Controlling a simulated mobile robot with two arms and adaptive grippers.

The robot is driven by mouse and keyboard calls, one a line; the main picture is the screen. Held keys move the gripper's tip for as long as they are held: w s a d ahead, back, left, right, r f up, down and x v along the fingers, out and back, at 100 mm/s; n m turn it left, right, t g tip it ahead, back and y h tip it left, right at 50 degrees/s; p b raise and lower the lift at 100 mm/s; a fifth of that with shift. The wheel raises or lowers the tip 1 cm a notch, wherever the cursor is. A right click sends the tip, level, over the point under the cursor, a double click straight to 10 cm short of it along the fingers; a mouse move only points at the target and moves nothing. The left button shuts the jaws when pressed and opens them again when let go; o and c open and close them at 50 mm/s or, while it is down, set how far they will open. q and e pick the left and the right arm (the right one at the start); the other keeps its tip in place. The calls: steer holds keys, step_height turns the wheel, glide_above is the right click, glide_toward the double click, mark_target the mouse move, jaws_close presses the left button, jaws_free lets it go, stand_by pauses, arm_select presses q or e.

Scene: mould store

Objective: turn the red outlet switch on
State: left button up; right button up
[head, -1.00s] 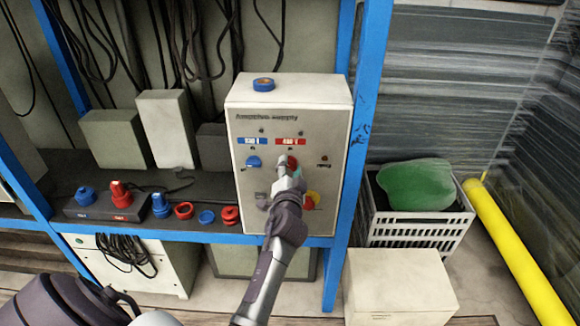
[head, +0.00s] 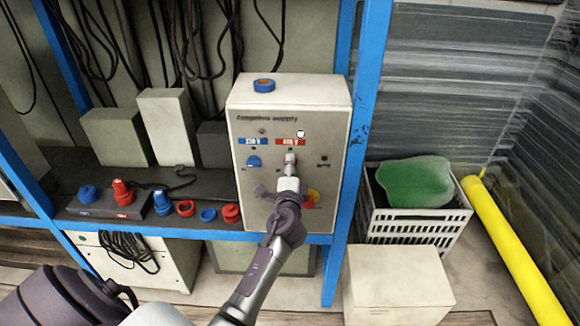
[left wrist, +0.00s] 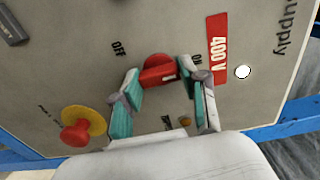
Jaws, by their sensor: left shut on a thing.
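The supply box (head: 245,205) stands on the shelf, its grey front facing me. The red outlet switch is a round red knob with a raised grip bar; it shows in the left wrist view (left wrist: 156,66), between the OFF and ON marks, near the red 400 V label (left wrist: 218,48). My left gripper (head: 290,165) is shut on this knob, with its fingers (left wrist: 165,88) on either side of the bar. In the head view the gripper mostly hides the knob. A small lamp (head: 300,134) by the 400 V label glows white. My right gripper is not in view.
A blue knob (head: 254,162) sits left of the gripper under the blue label. A red button on a yellow disc (left wrist: 76,132) is below. Plugs and sockets (head: 122,193) line the shelf at left. A blue post (head: 362,130) stands right of the box.

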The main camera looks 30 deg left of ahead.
arm_select(q)
steer(key=shift+r+m, duration=0.1)
steer(key=shift+m, duration=0.2)
steer(key=o, duration=1.1)
steer(key=shift+w, duration=0.1)
steer(key=shift+o, duration=0.2)
steer(key=shift+d, duration=0.1)
steer(key=v, duration=1.2)
